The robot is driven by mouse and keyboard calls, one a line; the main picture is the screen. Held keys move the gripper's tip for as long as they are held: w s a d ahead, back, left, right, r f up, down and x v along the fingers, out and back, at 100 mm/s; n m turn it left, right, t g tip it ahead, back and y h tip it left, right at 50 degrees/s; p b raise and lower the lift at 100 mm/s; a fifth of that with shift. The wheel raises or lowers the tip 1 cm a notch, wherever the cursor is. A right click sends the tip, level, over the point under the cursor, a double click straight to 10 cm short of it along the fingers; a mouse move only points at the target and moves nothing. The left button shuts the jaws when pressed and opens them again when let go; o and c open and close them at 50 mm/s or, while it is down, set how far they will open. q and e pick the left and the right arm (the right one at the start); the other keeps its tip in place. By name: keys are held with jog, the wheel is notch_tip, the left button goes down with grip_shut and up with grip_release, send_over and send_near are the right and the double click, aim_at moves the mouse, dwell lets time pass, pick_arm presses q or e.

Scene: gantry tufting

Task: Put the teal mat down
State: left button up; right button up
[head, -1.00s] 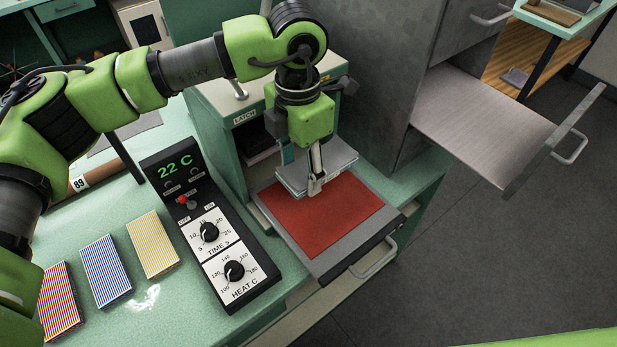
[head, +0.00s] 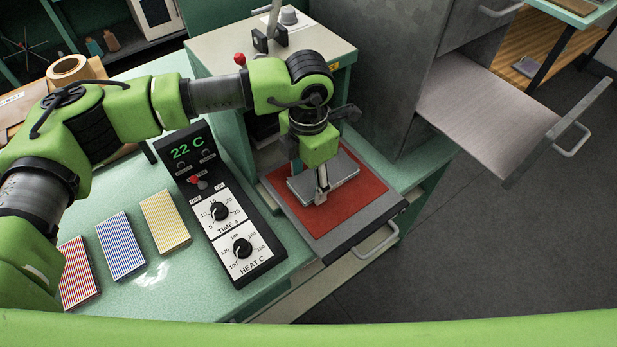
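My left gripper (head: 309,183) points down over the pulled-out press drawer. Its fingers straddle a flat grey slab (head: 343,178), one in front and one at the back, and look shut on it. The slab looks grey rather than teal; a small teal patch shows by the rear finger. No other teal mat is in view. The slab is level, at or just above the red pad (head: 350,214) in the drawer (head: 372,229); whether it touches is hard to tell. The gripper hides part of the slab. My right gripper is not in view.
A control box (head: 222,205) reading 22 C stands left of the drawer. Red, blue and yellow striped pieces lie on the green bench (head: 190,275). A grey cabinet (head: 400,80) with an open drawer (head: 485,110) stands to the right.

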pick_arm(q)
jog(key=shift+o, duration=1)
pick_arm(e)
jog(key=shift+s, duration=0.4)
pick_arm(q)
jog(key=shift+r, duration=0.35)
notch_tip(320, 180, up, 12)
jog(key=b, duration=0.3)
jog(key=shift+f, duration=0.2)
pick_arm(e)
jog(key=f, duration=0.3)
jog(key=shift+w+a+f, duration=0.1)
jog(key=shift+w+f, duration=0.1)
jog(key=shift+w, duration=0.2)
pick_arm(q)
jog(key=shift+s, duration=0.1)
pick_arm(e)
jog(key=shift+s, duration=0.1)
